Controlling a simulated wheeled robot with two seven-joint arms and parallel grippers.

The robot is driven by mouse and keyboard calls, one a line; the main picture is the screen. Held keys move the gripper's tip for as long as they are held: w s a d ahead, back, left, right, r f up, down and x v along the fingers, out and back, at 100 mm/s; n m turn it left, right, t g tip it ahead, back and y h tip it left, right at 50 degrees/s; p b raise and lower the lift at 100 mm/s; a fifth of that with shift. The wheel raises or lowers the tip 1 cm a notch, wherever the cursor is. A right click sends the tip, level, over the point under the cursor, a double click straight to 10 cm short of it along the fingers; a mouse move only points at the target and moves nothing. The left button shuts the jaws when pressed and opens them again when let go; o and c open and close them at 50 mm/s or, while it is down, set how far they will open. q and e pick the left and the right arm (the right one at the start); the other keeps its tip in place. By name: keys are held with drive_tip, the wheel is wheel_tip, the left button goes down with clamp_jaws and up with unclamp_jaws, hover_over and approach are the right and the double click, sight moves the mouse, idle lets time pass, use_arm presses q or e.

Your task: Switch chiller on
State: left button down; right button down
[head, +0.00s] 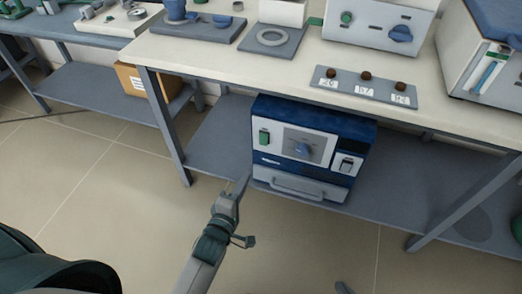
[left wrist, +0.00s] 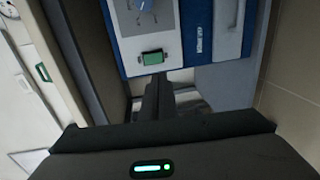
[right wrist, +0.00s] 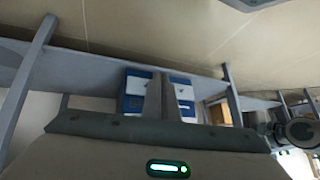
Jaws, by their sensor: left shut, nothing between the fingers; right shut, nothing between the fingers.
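The chiller (head: 315,125) is a blue and white box on the lower shelf of the bench. Its front has a green switch (head: 264,137) at the left, a blue dial (head: 304,150) in the middle and a dark switch (head: 347,163) at the right. My left gripper (head: 243,182) is shut and empty, just in front of the chiller's lower left corner. In the left wrist view its fingers (left wrist: 158,96) are close to the green switch (left wrist: 152,58), apparently not touching. My right gripper (right wrist: 160,96) is shut and empty, farther back, facing the chiller.
The bench top (head: 300,60) above carries a panel with several brown knobs (head: 366,86) and devices behind it. A bench leg (head: 160,125) stands left of the chiller, another (head: 450,210) to the right. A cardboard box (head: 135,80) is at the left. The floor in front is clear.

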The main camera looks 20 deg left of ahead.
sight(263, 144)
use_arm(q)
drive_tip(key=shift+w, duration=0.1)
